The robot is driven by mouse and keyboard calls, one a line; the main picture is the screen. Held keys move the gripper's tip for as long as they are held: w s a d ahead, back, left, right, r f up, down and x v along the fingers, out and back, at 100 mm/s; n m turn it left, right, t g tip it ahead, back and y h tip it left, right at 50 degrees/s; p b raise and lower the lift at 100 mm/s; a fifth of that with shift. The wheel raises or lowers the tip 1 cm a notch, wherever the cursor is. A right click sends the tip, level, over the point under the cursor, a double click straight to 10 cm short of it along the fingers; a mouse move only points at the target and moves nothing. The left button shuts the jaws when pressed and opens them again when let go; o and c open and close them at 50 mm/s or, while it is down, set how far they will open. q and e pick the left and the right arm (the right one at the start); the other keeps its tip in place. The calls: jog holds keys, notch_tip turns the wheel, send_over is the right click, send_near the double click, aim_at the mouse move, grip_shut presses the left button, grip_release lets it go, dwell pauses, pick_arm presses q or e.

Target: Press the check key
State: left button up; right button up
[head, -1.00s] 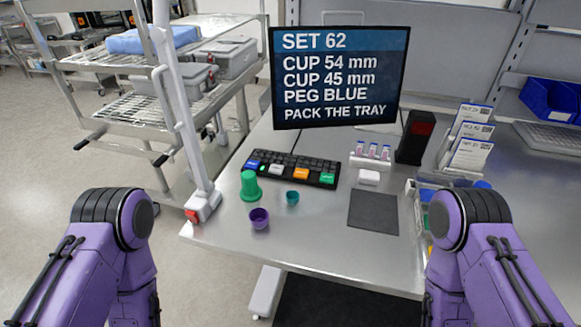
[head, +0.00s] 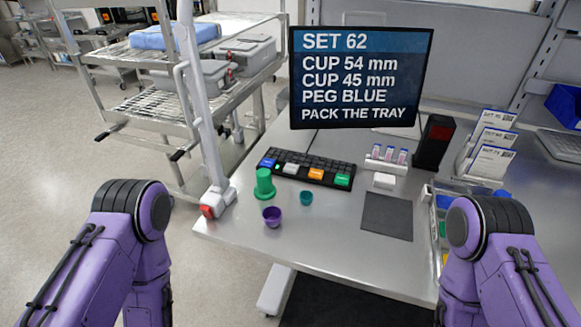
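A black keyboard (head: 306,170) lies on the steel table, below the monitor (head: 361,79). Key labels are too small to read, so I cannot tell which is the check key. The monitor shows "SET 62, CUP 54 mm, CUP 45 mm, PEG BLUE, PACK THE TRAY". Both my purple arms are low at the left and right, apart from the keyboard. Both grippers are out of view.
A green cup (head: 264,184), a purple cup (head: 272,216) and a teal cup (head: 306,198) stand in front of the keyboard. A dark mat (head: 386,217) lies right. A white post (head: 205,110) rises at the table's left edge. A vial rack (head: 387,160) stands behind the mat.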

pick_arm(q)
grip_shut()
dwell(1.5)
